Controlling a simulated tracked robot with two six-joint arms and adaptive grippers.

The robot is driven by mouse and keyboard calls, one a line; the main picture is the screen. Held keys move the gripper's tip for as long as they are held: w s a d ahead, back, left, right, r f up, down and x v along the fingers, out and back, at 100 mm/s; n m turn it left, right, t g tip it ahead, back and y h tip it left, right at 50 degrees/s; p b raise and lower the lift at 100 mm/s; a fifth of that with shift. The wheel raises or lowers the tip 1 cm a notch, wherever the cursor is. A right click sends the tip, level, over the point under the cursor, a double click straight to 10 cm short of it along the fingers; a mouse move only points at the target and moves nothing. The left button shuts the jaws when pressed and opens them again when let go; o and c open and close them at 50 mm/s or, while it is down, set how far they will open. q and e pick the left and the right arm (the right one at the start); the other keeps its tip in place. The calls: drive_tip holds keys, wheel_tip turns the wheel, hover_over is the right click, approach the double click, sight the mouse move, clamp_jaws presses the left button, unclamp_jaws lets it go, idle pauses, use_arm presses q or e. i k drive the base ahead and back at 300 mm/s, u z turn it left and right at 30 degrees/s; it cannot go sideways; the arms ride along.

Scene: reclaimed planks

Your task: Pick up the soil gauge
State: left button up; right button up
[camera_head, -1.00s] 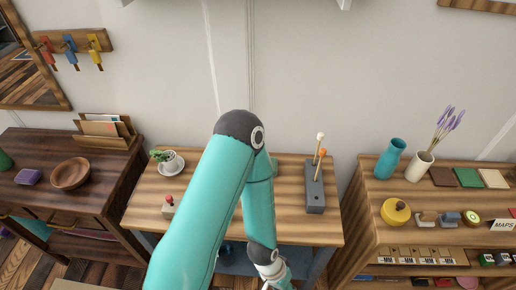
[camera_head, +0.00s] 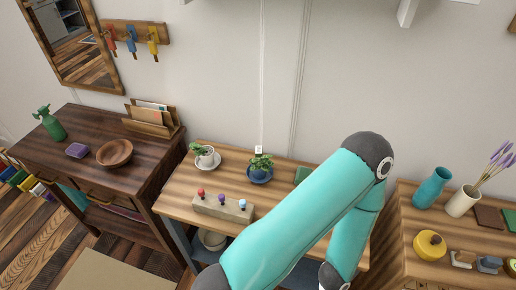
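I cannot tell for certain which thing is the soil gauge. A pale wooden block (camera_head: 232,210) stands at the front left of the middle table (camera_head: 180,194), with a red knob (camera_head: 201,192), a purple knob (camera_head: 222,198) and a light blue knob (camera_head: 242,203) on top. The grey block with ball-topped sticks from the earlier view does not show now; my arm covers the table's right part. My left arm arches across the table, right of the wooden block. Its gripper is below the picture's lower edge. My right gripper is not in view.
A plant in a white cup (camera_head: 207,160) and one in a blue pot (camera_head: 260,172) stand behind the block. A dark desk (camera_head: 75,180) is at the left. A right-hand shelf holds a teal vase (camera_head: 432,188) and a yellow round thing (camera_head: 429,244).

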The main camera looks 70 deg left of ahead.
sight(259, 150)
drive_tip(key=u, duration=0.15)
drive_tip(key=k, duration=1.9)
drive_tip(key=u, duration=0.8)
drive_tip(key=i, duration=1.05)
drive_tip(key=z, duration=0.1)
